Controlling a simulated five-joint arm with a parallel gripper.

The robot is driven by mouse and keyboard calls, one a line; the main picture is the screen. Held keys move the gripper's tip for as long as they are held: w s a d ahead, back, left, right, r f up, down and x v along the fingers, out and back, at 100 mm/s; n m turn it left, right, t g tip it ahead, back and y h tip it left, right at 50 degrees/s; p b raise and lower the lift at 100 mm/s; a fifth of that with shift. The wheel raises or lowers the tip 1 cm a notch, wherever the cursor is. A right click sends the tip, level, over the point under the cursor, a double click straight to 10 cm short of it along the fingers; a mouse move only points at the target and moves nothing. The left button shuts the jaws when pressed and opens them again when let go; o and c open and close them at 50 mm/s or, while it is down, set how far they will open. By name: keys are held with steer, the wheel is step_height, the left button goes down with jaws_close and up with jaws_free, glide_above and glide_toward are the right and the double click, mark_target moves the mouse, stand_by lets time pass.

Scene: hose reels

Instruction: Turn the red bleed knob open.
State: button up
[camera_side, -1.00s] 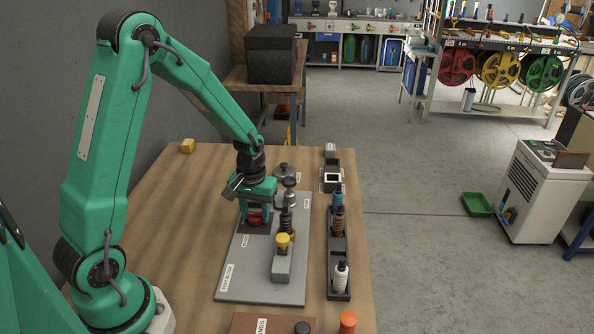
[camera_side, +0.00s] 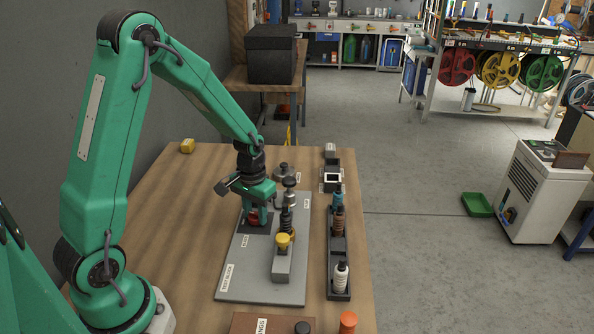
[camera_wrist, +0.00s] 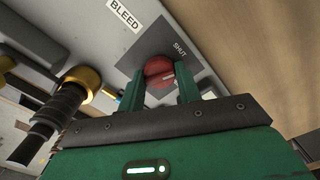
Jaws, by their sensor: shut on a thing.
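The red bleed knob (camera_wrist: 159,69) sits on a dark square plate marked SHUT, beside a BLEED label (camera_wrist: 124,15). A small pale mark shows on the knob's face, on the side away from the SHUT lettering. My gripper (camera_wrist: 160,82) has a finger on each side of the knob and is shut on it. In the side view the red knob (camera_side: 253,219) shows low between the fingers of my gripper (camera_side: 258,214), which points down over the test block board (camera_side: 262,292).
A yellow-capped fitting (camera_side: 283,240) and dark springs stand close to the right of the knob. A rack of bottles (camera_side: 340,285) stands further right. A yellow block (camera_side: 187,146) lies at the table's back left. The table left of the board is clear.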

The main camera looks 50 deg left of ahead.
mark_target(255, 214)
steer(key=m, duration=1.4)
steer(key=shift+r, duration=0.1)
stand_by(0.4)
steer(key=o, duration=1)
steer(key=shift+r, duration=3.9)
